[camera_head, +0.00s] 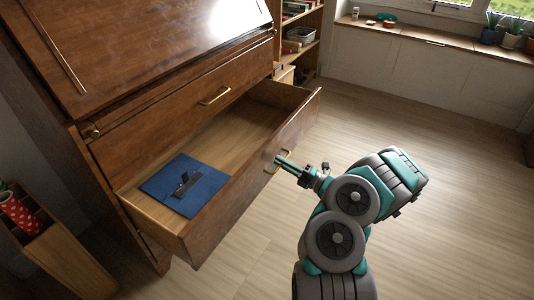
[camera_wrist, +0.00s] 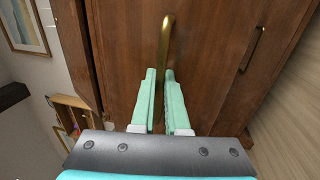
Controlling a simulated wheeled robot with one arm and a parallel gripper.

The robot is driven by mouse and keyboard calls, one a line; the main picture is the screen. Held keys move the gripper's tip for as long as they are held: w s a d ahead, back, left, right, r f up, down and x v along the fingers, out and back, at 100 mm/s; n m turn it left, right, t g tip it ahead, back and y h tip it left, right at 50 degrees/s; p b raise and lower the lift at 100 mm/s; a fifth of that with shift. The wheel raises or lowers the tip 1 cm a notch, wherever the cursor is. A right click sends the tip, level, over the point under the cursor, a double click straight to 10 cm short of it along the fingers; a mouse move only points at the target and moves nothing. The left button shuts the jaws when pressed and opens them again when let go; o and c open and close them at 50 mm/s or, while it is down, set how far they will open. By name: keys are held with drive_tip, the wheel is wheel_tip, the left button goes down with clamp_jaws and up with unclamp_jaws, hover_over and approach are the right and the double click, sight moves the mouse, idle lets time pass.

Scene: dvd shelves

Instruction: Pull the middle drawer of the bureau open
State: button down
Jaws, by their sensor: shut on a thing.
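The brown wooden bureau (camera_head: 150,60) stands at the left in the head view. One of its drawers (camera_head: 240,190) is pulled well out, below a closed drawer with a brass handle (camera_head: 214,95). My gripper (camera_head: 281,160) is at the front of the open drawer, shut on its brass handle (camera_head: 287,158). In the wrist view the handle (camera_wrist: 167,35) runs up from between my two green fingers (camera_wrist: 160,75). The part between the fingers is partly hidden.
A blue flat item (camera_head: 200,187) with a small dark object on it lies in the open drawer. A wooden box with a red dotted item (camera_head: 18,213) stands at the lower left. The floor (camera_head: 400,125) beyond my arm is clear up to the low cabinets (camera_head: 420,75).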

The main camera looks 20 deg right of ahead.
drive_tip(key=shift+r+p+v, duration=0.15)
drive_tip(key=shift+p+v, duration=0.05)
drive_tip(key=shift+v, duration=0.6)
drive_tip(key=shift+r+p+v, duration=0.15)
drive_tip(key=shift+p+v, duration=0.05)
drive_tip(key=shift+v, duration=0.55)
drive_tip(key=c, duration=1.2)
unclamp_jaws()
drive_tip(key=v, duration=0.8)
